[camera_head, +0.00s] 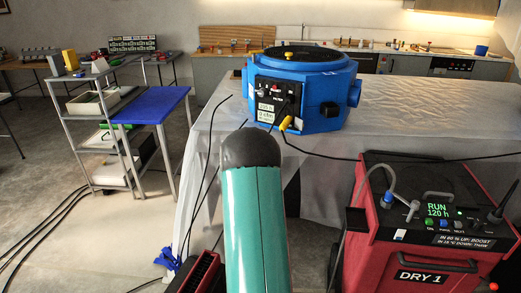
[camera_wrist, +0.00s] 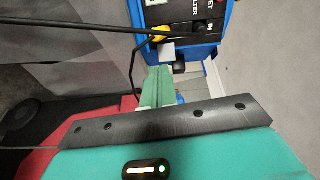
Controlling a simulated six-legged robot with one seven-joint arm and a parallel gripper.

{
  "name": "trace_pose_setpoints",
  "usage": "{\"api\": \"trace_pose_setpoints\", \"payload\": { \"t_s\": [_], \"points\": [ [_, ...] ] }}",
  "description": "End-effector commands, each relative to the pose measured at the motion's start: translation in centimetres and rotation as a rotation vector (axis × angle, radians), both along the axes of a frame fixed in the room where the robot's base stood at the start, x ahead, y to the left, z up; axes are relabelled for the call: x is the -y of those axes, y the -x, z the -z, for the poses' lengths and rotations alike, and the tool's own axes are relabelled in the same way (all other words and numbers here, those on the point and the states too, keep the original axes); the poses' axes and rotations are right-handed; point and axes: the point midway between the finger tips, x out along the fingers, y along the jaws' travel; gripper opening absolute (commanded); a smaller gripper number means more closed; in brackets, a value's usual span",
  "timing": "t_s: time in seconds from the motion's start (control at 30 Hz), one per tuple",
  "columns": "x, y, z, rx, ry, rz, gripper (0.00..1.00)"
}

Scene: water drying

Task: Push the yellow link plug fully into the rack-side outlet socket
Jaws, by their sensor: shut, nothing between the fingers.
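The yellow link plug (camera_head: 285,123) is at the lower front of the blue machine (camera_head: 300,80) on the covered table. In the wrist view the yellow plug (camera_wrist: 158,38) lies at the edge of the machine's black panel (camera_wrist: 178,14), with a black cable beside it. The panel has dark sockets and partly readable labels; I cannot tell which is the rack-side outlet socket or how deep the plug sits. My gripper (camera_wrist: 160,72) is shut and empty, its fingers pointing towards the panel just below the plug. In the head view my arm hides the gripper.
A red dryer (camera_head: 425,220) marked DRY 1 stands at the right front. Black cables run across the table (camera_head: 420,105) and down its left side. A grey shelf rack (camera_head: 110,125) and a blue-topped stand (camera_head: 152,104) are at the left. Floor between is mostly open.

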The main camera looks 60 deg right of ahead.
Motion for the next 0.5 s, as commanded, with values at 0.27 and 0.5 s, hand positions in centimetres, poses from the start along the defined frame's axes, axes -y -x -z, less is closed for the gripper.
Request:
{"api": "trace_pose_setpoints", "payload": {
  "t_s": [0.27, 0.5],
  "points": [
    [6.4, -0.3, 0.3, 0.003, -0.003, 0.001, 0.0],
    [10.1, -0.1, 0.3, 0.001, -0.001, 0.0, 0.0]
  ]
}}
